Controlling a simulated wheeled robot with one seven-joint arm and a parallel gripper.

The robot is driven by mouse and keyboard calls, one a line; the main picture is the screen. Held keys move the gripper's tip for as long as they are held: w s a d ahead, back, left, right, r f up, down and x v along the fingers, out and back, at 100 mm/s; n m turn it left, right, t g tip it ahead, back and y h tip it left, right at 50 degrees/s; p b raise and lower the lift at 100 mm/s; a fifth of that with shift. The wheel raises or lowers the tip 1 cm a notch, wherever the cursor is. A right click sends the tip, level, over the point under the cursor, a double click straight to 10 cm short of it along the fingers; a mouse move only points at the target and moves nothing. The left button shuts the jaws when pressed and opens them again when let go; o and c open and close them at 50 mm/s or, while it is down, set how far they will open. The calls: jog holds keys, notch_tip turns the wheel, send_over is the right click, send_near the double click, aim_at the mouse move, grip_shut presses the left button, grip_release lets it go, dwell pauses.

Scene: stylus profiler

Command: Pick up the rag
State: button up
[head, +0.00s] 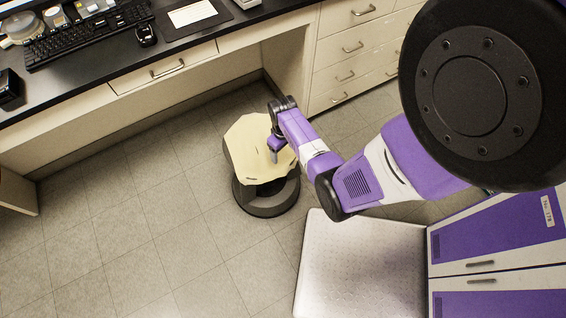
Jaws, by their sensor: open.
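A pale yellow, flat, many-sided piece that looks like the rag (246,143) lies over the top of a dark round stand (268,203) on the floor, near the middle of the head view. One edge hangs down at its left side. My gripper (274,150) is at the right part of the yellow piece, seen from above. It is open, and its fingers look small and partly hidden by the wrist. I cannot tell whether the fingertips touch the yellow surface.
A dark-topped desk (130,62) with a keyboard (88,34) and a mouse (146,34) runs along the back left. Cream drawers (352,62) stand at the back right. A white textured slab (360,260) lies at lower right. The tiled floor at left is clear.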

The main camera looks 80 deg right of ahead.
aim_at(283, 164)
notch_tip(283, 164, down, 8)
jog(key=b, duration=0.6)
jog(key=shift+r, duration=0.15)
jog(key=shift+c, duration=0.5)
grip_shut()
notch_tip(283, 164, up, 12)
jog(key=p, duration=1.1)
jog(key=shift+p, duration=0.35)
